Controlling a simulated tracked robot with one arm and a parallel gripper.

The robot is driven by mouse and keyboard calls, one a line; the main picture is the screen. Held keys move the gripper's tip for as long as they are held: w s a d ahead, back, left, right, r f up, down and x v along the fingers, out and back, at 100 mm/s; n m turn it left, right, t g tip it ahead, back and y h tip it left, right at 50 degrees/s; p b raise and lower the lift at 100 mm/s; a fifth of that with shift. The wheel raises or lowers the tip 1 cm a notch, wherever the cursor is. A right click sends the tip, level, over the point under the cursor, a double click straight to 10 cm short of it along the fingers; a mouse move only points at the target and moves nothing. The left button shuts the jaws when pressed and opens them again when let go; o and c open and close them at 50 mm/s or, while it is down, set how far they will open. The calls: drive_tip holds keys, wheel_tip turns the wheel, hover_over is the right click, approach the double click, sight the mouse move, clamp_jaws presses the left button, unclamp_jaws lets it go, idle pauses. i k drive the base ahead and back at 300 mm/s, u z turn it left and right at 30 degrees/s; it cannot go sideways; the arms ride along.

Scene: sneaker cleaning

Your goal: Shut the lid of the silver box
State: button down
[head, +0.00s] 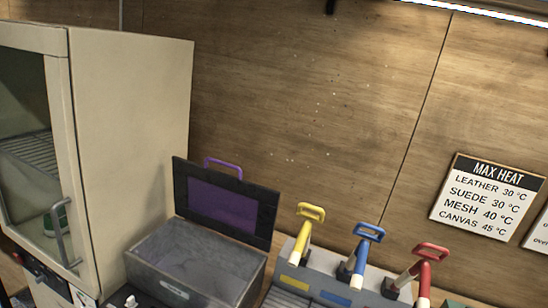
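The silver box (207,268) is a grey, metallic-looking box with a small pale label on its front, standing in the lower left part of the head view. Its dark lid (262,218), with a purple inner panel (222,205), stands up open at the back edge. A purple handle (223,163) sticks up from the lid's top edge. The inside of the box looks empty, though its floor is only partly visible. My gripper is not in view.
A wooden wall is behind.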

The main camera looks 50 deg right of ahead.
sight(231, 215)
drive_tip(key=z, duration=0.5)
drive_tip(key=i, duration=0.9)
drive_tip(key=z, duration=0.45)
drive_tip(key=k, duration=0.9)
drive_tip(key=z, duration=0.1)
drive_tip(key=i, duration=1.4)
